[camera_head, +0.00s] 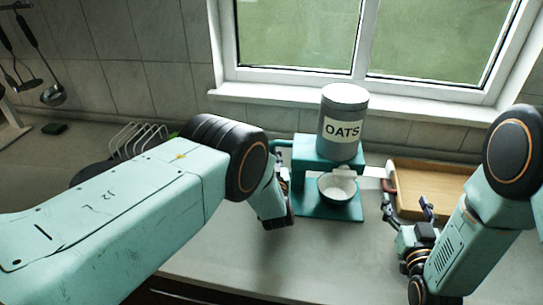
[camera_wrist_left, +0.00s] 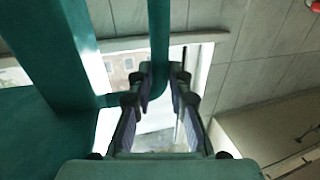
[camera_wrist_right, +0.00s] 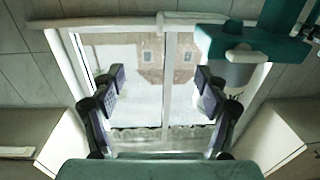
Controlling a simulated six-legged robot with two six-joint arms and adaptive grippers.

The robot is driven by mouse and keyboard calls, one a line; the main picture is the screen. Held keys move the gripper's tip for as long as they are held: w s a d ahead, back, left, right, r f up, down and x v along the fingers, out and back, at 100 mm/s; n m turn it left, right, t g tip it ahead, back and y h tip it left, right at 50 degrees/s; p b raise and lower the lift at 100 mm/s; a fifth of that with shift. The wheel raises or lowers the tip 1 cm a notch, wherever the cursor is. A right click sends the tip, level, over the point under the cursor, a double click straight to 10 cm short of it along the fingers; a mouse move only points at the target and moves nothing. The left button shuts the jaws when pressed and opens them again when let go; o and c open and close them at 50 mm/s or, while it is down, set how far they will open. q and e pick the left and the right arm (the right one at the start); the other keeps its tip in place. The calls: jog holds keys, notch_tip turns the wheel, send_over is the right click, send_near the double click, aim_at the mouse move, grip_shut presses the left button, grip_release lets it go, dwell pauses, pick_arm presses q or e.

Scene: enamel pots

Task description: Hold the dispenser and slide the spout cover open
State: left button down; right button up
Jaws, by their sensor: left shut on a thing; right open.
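The dispenser is a grey canister (camera_head: 343,108) labelled OATS on a teal stand (camera_head: 315,150). A white bowl (camera_head: 337,187) sits on its base under the canister. My left gripper (camera_head: 277,215) is at the stand's left side. In the left wrist view its fingers (camera_wrist_left: 158,78) are shut on a teal bar (camera_wrist_left: 158,35), the dispenser's handle. My right gripper (camera_head: 408,196) is open and empty, right of the dispenser and apart from it. In the right wrist view the stand (camera_wrist_right: 255,42) and canister (camera_wrist_right: 230,76) show at upper right. I cannot clearly make out the spout cover.
A wooden tray (camera_head: 440,208) lies behind my right gripper. A wire dish rack (camera_head: 130,140) and a dark pan (camera_head: 90,172) are at the left, behind my left arm. A window (camera_head: 420,45) is behind the counter. The counter (camera_head: 320,255) in front of the dispenser is clear.

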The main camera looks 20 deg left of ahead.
pick_arm(q)
jog(key=shift+r, duration=0.15)
pick_arm(e)
jog(key=s, duration=0.3)
jog(key=shift+s+d, duration=0.25)
pick_arm(q)
jog(key=c, duration=1.2)
grip_release()
jog(key=shift+o, duration=0.2)
jog(key=shift+s, duration=0.1)
